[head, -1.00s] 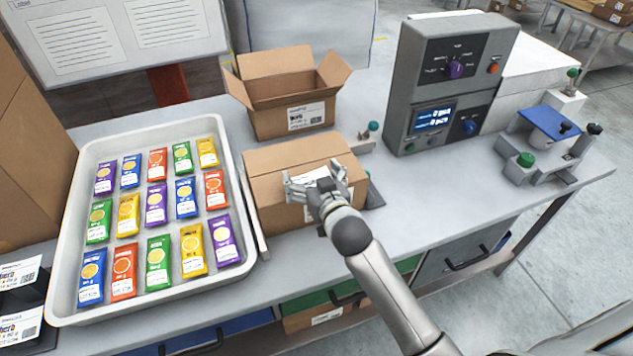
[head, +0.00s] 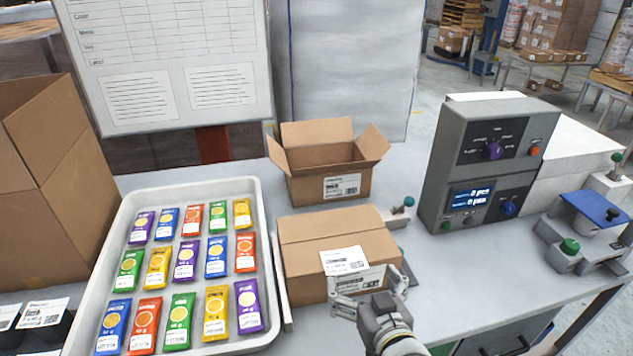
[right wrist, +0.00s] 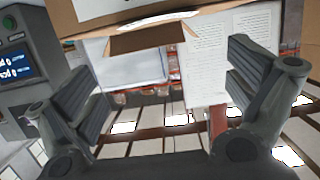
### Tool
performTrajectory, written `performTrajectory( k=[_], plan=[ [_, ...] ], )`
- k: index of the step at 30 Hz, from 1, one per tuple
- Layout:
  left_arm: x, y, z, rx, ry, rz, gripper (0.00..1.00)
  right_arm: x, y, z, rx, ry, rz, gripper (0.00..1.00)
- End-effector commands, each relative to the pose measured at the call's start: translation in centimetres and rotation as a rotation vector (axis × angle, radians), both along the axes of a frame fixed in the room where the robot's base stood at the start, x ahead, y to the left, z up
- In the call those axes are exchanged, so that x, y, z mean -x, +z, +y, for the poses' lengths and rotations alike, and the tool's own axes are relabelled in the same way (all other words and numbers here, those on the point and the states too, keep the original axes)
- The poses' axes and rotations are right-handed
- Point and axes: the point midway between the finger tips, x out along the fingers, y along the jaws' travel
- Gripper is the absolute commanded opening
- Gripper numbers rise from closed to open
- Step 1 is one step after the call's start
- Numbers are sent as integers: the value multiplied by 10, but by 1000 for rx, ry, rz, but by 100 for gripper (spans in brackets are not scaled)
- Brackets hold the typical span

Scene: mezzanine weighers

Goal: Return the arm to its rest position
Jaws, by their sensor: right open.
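My right gripper (head: 372,300) is open and empty in the head view, just in front of the closed cardboard box (head: 300,235), low in the picture. In the right wrist view its two fingers (right wrist: 165,95) stand wide apart with nothing between them. The closed box has a white label on its top and another on its front, partly covered by the gripper. I cannot tell whether a fingertip touches the box. My left gripper is not in view.
A white tray (head: 268,300) of colourful packets stands on the left. An open box (head: 325,185) stands behind the closed one. A grey weigher console (head: 480,170) and a blue-topped device (head: 590,207) stand on the right.

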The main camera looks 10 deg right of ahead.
Motion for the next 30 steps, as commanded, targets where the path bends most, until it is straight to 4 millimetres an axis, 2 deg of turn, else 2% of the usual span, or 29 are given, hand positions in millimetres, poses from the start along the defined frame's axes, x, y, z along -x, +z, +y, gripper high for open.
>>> performTrajectory(
  k=[4, 8, 12, 15, 18, 24, 30],
  plan=[
    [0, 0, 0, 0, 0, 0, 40, 7, -11, -4, 7, -9, 53, 100],
    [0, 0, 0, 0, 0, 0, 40, 36, -44, -16, 31, -28, 230, 100],
    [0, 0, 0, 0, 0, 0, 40, 89, -86, -26, 67, -21, 495, 100],
    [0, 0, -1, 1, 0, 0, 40, 125, -105, -29, 87, 2, 651, 100],
    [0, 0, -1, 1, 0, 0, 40, 159, -118, -30, 104, 31, 784, 100],
    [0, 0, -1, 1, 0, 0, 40, 223, -132, -31, 134, 102, 1016, 100],
    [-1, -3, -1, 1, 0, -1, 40, 207, -190, -29, 135, 102, 1032, 100]
  ],
)
